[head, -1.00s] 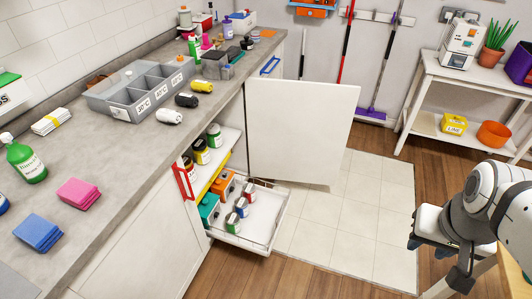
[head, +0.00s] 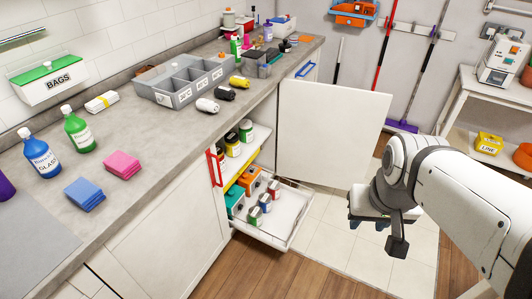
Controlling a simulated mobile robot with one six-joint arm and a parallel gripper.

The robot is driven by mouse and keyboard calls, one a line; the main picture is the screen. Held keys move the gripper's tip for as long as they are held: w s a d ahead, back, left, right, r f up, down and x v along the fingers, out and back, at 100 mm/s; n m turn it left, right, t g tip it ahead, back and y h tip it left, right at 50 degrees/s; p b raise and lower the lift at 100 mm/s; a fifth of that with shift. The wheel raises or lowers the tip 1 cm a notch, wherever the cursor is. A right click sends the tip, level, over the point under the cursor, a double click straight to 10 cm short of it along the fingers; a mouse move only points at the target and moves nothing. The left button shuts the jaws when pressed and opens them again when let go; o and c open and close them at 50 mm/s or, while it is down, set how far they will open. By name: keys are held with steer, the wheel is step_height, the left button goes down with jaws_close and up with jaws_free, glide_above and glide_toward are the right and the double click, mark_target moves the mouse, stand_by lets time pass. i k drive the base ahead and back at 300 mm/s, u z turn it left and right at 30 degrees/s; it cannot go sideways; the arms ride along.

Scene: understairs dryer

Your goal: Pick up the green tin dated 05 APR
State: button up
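A pull-out drawer (head: 262,239) stands open under the counter. In it several small tins stand near its left side: a green one (head: 254,216), one with a blue band (head: 265,203) and a red one (head: 274,188). On the shelf above are several jars, among them a green-labelled one (head: 246,131) and a yellow-labelled one (head: 232,144). Dates are too small to read, so I cannot tell which is 05 APR. My gripper (head: 378,224) is to the right of the drawer, apart from everything; its fingers are partly hidden and their opening is unclear.
A white cabinet door (head: 330,130) stands open behind the drawer. A red handle (head: 215,167) is left of the shelf. Orange (head: 249,177) and teal (head: 234,198) boxes sit in the drawer's left part. Floor right of the drawer is clear.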

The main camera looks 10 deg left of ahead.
mark_target(255, 212)
steer(key=z, duration=0.05)
steer(key=i, duration=1)
steer(key=u, duration=0.05)
